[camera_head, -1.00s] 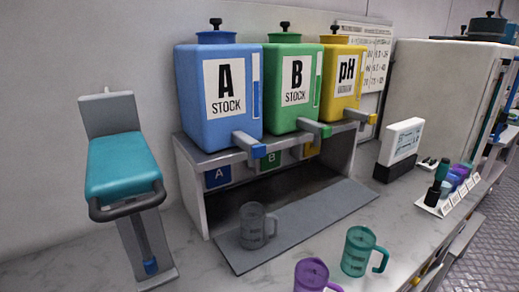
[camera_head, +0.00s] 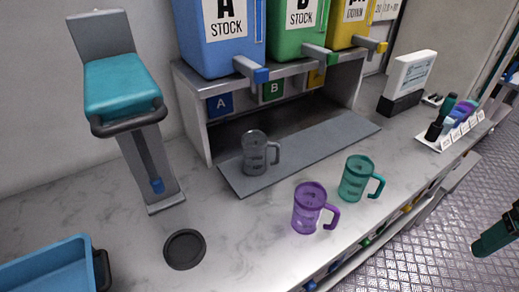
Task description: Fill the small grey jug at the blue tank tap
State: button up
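The small grey jug (camera_head: 254,153) stands upright on the grey drip mat (camera_head: 330,149), with its handle to the right. It looks empty, though its dark see-through wall makes this hard to tell. The blue tank (camera_head: 216,52), marked A STOCK, stands on the shelf above and behind it; its top is cut off. The blue tank tap (camera_head: 261,75) sticks out forward over the shelf edge, above the jug's area. I cannot tell whether the jug is exactly under the spout.
A purple jug (camera_head: 309,209) and a teal jug (camera_head: 357,178) stand in front of the mat. A black round disc (camera_head: 185,249), a blue tray (camera_head: 48,271) and a teal-seated stand (camera_head: 122,92) are left. An unclear dark green object (camera_head: 494,238) shows over the floor at right.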

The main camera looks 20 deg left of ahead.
grip_shut()
dwell(1.6)
